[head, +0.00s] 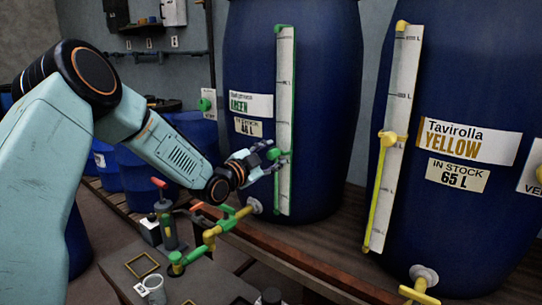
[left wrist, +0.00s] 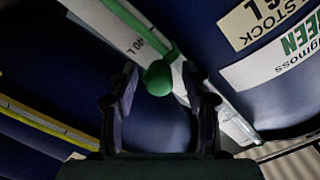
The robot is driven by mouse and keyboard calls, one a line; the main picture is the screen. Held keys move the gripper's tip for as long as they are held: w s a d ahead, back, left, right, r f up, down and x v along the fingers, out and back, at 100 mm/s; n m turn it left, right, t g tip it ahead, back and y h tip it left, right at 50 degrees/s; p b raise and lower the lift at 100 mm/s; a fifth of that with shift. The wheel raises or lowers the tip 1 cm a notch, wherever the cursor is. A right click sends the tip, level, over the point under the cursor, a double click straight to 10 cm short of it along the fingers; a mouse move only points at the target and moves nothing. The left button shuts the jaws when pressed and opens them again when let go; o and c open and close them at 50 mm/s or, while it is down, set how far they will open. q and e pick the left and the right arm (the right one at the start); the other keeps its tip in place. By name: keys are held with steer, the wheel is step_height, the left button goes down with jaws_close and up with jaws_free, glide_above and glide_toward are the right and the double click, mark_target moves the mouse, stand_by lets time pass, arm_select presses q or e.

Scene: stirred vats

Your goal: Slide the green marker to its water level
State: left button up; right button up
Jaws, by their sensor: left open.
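The green marker (head: 275,154) is a round knob on the upright white gauge scale (head: 285,100) of the green-labelled blue vat (head: 318,60). Its label reads "IN STOCK 46 L". A green tube runs along the scale; I cannot tell the water level in it. My left gripper (head: 265,158) is open at the marker. In the left wrist view the marker (left wrist: 158,77) sits between the two open fingers (left wrist: 160,88), beside a printed "40 L" mark. Whether a finger touches it I cannot tell. My right gripper is not in view.
A second blue vat (head: 465,70), labelled yellow, 65 L, stands at the right with a yellow marker (head: 392,138) on its gauge. A cup (head: 153,287) stands in front.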

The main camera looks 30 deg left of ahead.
arm_select(q)
steer(key=shift+s, duration=0.15)
steer(key=s, duration=0.6)
steer(key=shift+a, duration=0.35)
steer(key=shift+s+d, duration=0.1)
steer(key=shift+s, duration=0.55)
